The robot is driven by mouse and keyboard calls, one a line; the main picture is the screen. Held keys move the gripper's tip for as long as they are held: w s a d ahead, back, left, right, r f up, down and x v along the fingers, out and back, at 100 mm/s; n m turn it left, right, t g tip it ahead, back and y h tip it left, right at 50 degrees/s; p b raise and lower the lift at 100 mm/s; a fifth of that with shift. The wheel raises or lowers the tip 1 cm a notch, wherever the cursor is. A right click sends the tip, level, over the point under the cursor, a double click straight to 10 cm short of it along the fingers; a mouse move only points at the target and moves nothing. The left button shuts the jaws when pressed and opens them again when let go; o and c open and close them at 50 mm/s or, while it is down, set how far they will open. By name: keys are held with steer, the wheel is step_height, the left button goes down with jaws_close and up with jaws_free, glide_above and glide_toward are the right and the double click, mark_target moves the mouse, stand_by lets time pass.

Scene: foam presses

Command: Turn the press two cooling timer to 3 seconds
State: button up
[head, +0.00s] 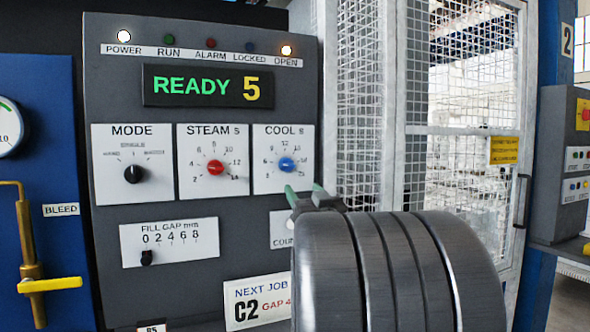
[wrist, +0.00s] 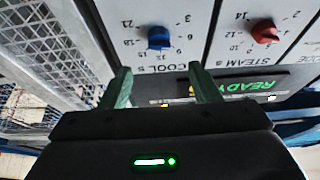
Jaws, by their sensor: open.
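The blue cooling knob (head: 287,164) sits on a white plate labelled COOL s (head: 258,180), at the right of the grey control panel. The knob also shows in the wrist view (wrist: 160,37), where the picture is upside down. Its pointer is too small to read against the numbers. My gripper (head: 305,191) is open and empty, with its green fingertips just below the knob in the head view. In the wrist view the fingertips (wrist: 160,70) stand either side of the knob's line, apart from it. No press number is readable on this panel.
The red STEAM s knob (head: 215,168) and black MODE knob (head: 134,174) are left of it. The display (head: 208,87) reads READY 5; POWER and OPEN lamps are lit. A mesh guard (head: 372,110) stands right. A sign (head: 567,40) reading 2 hangs far right above another panel (head: 565,165).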

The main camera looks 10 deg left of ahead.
mark_target(288, 167)
steer(key=p+x, duration=0.2)
steer(key=x, duration=0.9)
steer(key=shift+w, duration=0.2)
steer(key=shift+f, duration=0.1)
steer(key=c, duration=1)
steer(key=shift+o, duration=0.2)
steer(key=shift+n, duration=0.5)
steer(key=n+g+y, duration=0.1)
steer(key=n, duration=0.1)
steer(key=n+g+y, duration=0.1)
steer(key=n, duration=0.1)
steer(key=shift+w+d, duration=0.15)
steer(key=shift+d+n+g+y+p, duration=0.1)
steer(key=shift+n+g+y+p, duration=0.45)
steer(key=shift+n, duration=1)
steer(key=shift+n+g+y+b, duration=0.1)
steer(key=shift+n+g+y, duration=0.15)
steer(key=shift+n+g, duration=0.95)
steer(key=shift+n+t, duration=0.35)
steer(key=shift+n, duration=0.2)
